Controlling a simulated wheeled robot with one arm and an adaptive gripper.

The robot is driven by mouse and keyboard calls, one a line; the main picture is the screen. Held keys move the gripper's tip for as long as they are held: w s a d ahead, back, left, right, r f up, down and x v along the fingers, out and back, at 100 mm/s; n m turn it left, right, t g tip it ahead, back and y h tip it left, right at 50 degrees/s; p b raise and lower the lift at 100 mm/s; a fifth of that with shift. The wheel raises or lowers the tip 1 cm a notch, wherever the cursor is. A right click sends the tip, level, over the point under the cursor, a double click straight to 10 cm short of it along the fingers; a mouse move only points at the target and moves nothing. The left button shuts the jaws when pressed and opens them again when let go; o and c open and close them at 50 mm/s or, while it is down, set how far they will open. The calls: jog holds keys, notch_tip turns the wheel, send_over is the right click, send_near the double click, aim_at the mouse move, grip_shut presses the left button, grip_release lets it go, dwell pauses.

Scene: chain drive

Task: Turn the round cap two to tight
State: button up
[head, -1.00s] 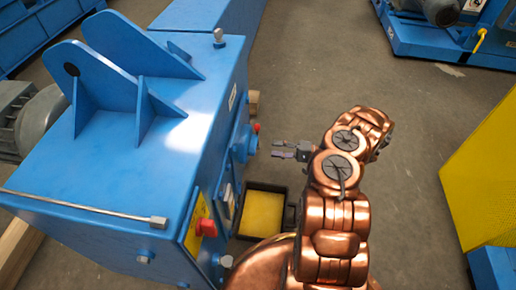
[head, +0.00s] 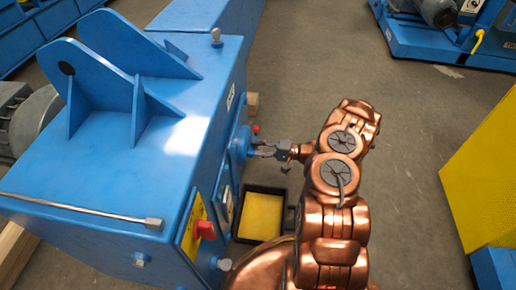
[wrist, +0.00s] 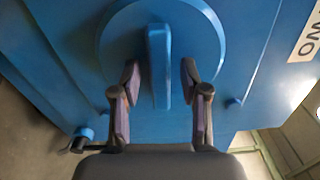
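The round cap (wrist: 112,42) is a blue disc on the side of the blue machine housing, with a raised blue bar (wrist: 158,65) across its middle. In the head view the cap (head: 240,141) shows edge-on. My gripper (wrist: 158,85) is open, with one finger on each side of the bar and a visible gap on both sides. In the head view my gripper (head: 258,148) reaches the cap from the right. The exact contact at the fingertips is hard to see there.
The blue machine housing (head: 110,185) fills the left. A red knob (head: 206,230) on a yellow plate sticks out of its side below the cap. A black tray with a yellow inside (head: 261,214) stands on the floor under my arm. Grey floor (head: 415,150) is open to the right.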

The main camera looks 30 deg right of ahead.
grip_shut()
